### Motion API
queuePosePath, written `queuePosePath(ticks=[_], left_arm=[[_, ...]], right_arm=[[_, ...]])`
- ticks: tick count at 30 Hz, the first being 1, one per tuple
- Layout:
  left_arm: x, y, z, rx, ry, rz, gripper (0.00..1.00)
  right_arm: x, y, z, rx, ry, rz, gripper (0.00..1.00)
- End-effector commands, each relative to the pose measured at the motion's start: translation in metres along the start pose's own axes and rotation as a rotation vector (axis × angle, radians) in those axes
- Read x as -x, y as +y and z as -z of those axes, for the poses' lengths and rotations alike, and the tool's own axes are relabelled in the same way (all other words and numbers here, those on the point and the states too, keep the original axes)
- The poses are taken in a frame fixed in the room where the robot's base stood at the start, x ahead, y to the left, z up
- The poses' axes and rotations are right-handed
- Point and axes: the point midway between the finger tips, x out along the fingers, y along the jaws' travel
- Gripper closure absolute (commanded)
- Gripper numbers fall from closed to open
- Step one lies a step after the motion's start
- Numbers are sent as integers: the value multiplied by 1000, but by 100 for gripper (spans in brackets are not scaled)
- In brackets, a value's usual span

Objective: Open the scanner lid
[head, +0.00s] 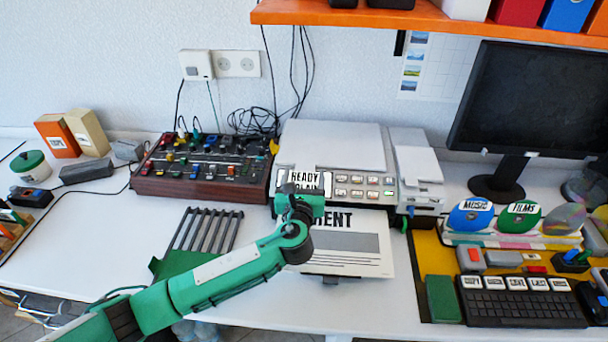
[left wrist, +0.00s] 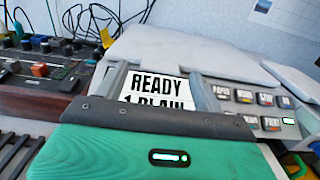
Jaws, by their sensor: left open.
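The scanner (head: 365,185) is a pale grey machine against the wall, with a display reading "READY 1 PLAIN" and rows of buttons on its front. Its flat lid (head: 335,140) lies down on top; it also shows in the left wrist view (left wrist: 190,45). My left gripper (head: 300,188) is open and empty at the scanner's front left, before the display. In the left wrist view, its two grey fingers (left wrist: 157,86) frame the display, with the lid behind them. Whether the fingers touch the scanner I cannot tell. My right gripper is not in view.
A printed sheet (head: 345,245) sticks out below the scanner's front. A wooden control panel (head: 205,165) with knobs stands close on its left. A keyboard (head: 520,305) and discs are at the right. An orange shelf (head: 430,20) hangs above; the space over the lid is clear.

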Motion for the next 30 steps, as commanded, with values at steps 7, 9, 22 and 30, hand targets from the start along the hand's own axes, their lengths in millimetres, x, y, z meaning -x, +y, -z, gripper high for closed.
queuePosePath(ticks=[7, 9, 22, 30], left_arm=[[-13, 0, 0, 0, 0, -1, 31], [-13, 0, 0, 0, 0, -1, 31], [-12, 0, 0, 0, 1, -1, 88], [-12, 0, -1, 0, 4, -1, 94]], right_arm=[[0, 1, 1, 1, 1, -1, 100], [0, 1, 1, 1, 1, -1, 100], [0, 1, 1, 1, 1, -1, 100], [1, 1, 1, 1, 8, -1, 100]])
